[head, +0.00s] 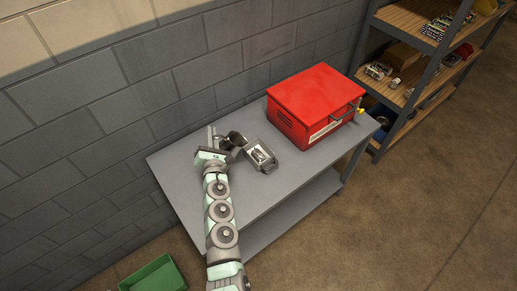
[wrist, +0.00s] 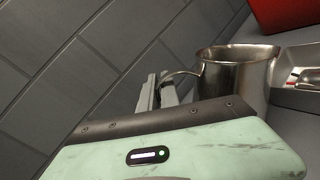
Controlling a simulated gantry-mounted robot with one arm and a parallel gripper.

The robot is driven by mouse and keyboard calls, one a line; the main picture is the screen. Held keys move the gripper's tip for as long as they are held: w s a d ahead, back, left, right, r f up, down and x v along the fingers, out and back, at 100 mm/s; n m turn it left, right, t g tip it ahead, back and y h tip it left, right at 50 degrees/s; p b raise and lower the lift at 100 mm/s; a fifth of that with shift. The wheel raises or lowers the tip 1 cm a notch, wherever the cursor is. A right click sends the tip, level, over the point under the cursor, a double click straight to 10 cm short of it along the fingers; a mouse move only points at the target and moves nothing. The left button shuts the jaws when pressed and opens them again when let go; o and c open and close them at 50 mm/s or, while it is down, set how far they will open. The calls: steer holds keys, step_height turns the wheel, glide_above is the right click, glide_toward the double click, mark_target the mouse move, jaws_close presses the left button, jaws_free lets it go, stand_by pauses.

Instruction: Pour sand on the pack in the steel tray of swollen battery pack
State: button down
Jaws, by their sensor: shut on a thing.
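My gripper (head: 212,137) is shut on the handle of a steel jug (head: 236,139). In the wrist view the jug (wrist: 236,76) stands out beyond the fingers (wrist: 166,92), its rim upward, and the handle runs between them. Its contents are hidden. The steel tray (head: 270,166) lies on the bench just right of the jug, with the pack (head: 261,154) inside it. The wrist view cuts off the tray (wrist: 292,98) at the right edge. I cannot tell whether the jug touches the bench, or whether any sand is on the pack.
A red metal box (head: 313,92) stands behind and right of the tray on the grey bench (head: 262,204). A block wall (head: 150,115) runs close behind. Shelves (head: 411,62) stand at the right, and a green bin (head: 155,275) is on the floor. The bench's front is clear.

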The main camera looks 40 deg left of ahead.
mark_target(231, 132)
steer(key=shift+w+d+r+m+p, duration=0.3)
steer(key=shift+w+r+m, duration=0.1)
steer(key=shift+m, duration=0.1)
steer(key=shift+r+m+p, duration=0.2)
steer(key=shift+m+p, duration=0.15)
steer(key=shift+m, duration=0.15)
steer(key=shift+w+d+r+m+p, duration=0.15)
steer(key=shift+m+p, duration=0.1)
steer(key=shift+m, duration=0.25)
steer(key=shift+w+d+r+m+p, duration=0.1)
steer(key=shift+m+p, duration=0.15)
steer(key=shift+m, duration=0.25)
steer(key=shift+w+d+m+p, duration=0.3)
steer(key=shift+m+p, duration=0.2)
steer(key=shift+m, duration=0.2)
steer(key=m+p, duration=0.1)
steer(key=w+r+m+p, duration=0.1)
steer(key=p, duration=0.1)
steer(key=shift+d+r, duration=0.3)
steer(key=shift+d, duration=0.05)
steer(key=shift+w+d+r+m+p, duration=0.45)
steer(key=shift+w+d+m+p, duration=0.2)
steer(key=shift+m+p, duration=0.55)
steer(key=shift+w+d+r+m+p, duration=0.2)
steer(key=shift+w+r+m+p, duration=0.3)
steer(key=shift+p, duration=0.35)
steer(key=shift+d, duration=0.2)
steer(key=shift+w+d+f+m+t+p, duration=0.1)
steer(key=shift+w+d+m+t+p, duration=0.2)
steer(key=shift+w+d+m+p, duration=0.55)
